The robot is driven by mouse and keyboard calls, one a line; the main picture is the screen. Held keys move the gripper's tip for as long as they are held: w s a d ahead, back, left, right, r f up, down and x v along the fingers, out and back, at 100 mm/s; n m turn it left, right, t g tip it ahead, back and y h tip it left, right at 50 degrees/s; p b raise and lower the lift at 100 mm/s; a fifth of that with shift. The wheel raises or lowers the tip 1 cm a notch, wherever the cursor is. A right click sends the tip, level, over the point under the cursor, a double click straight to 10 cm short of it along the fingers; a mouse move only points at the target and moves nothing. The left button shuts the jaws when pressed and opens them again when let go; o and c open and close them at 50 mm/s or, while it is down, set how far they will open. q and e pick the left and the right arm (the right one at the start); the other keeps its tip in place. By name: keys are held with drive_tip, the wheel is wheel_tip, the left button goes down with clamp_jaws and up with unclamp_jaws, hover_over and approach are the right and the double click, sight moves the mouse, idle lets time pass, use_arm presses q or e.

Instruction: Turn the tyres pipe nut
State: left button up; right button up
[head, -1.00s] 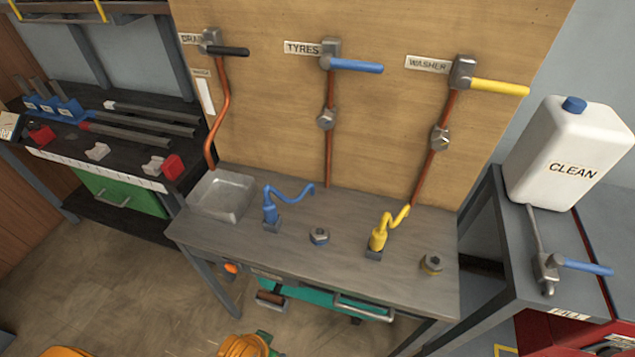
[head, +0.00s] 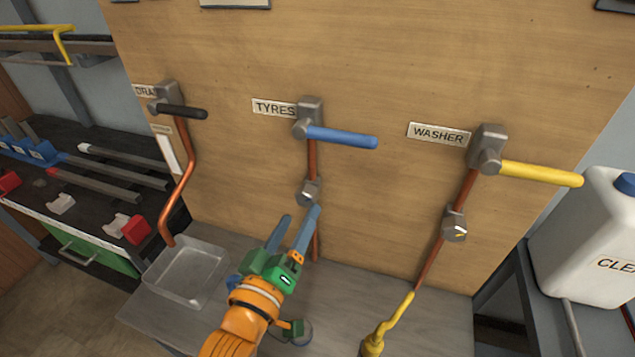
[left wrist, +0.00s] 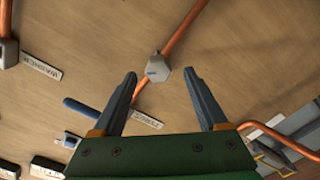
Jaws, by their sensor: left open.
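The tyres pipe nut (head: 308,192) is a grey hex nut on the copper pipe below the blue-handled TYRES valve (head: 311,125). It also shows in the left wrist view (left wrist: 158,69), just beyond and between the fingertips. My left gripper (head: 299,213) is open, its two blue-grey fingers pointing up at the board. In the head view one fingertip is close below the nut; I cannot tell whether it touches. In the left wrist view the gripper (left wrist: 162,77) has nothing between its fingers. My right gripper is not in view.
The WASHER valve (head: 488,150) with its yellow handle and its own pipe nut (head: 454,224) is to the right. The black-handled drain valve (head: 167,100) is to the left. A metal tray (head: 188,272) and a yellow hose (head: 388,325) are on the bench below.

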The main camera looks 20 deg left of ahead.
sight(304, 201)
use_arm(q)
drive_tip(key=shift+w+b, duration=0.3)
drive_tip(key=shift+w+r+p, duration=0.5)
drive_tip(key=shift+w+r, duration=0.05)
drive_tip(key=shift+r, duration=0.15)
drive_tip(key=w, duration=0.1)
drive_tip(key=w+f, duration=0.1)
drive_tip(key=w, duration=0.1)
drive_tip(key=shift+w, duration=0.1)
drive_tip(key=shift+s+r, duration=0.1)
drive_tip(key=shift+s, duration=0.15)
drive_tip(key=shift+c, duration=1.4)
clamp_jaws()
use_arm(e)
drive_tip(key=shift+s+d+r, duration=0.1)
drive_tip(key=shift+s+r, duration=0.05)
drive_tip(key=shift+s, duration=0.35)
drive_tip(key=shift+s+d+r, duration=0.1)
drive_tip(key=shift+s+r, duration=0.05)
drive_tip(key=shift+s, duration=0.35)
